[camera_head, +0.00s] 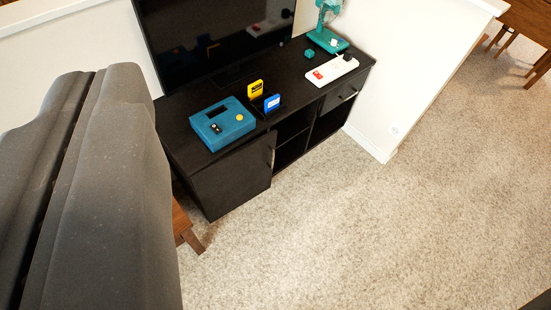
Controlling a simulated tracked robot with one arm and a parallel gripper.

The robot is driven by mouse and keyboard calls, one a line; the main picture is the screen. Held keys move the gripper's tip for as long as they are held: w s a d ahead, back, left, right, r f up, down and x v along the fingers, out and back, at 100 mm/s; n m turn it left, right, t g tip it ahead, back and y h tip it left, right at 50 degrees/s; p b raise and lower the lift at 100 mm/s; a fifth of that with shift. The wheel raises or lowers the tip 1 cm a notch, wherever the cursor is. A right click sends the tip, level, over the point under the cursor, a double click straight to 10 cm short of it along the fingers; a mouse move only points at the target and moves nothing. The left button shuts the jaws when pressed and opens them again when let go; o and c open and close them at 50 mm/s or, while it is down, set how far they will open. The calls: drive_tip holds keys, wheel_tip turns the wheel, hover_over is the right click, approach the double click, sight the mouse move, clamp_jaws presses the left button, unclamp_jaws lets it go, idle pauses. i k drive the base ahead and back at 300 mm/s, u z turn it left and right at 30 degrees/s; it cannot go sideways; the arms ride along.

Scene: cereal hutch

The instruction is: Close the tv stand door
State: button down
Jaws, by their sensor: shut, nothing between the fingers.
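The black TV stand (285,93) stands against the white wall in the upper middle. Its door (232,182) is the dark panel at the left end of the front, with a handle (273,158) near its right edge. The door looks flush or nearly flush with the front; a small gap cannot be told from here. Open shelves (292,140) lie to the right of the door. My gripper is not in view. A large grey part of my arm fills the left side.
Wooden furniture legs (188,228) show at the door's lower left. The carpet (370,220) in front is clear.

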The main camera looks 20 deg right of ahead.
sight(233, 179)
drive_tip(key=z, duration=0.45)
drive_tip(key=i, duration=1)
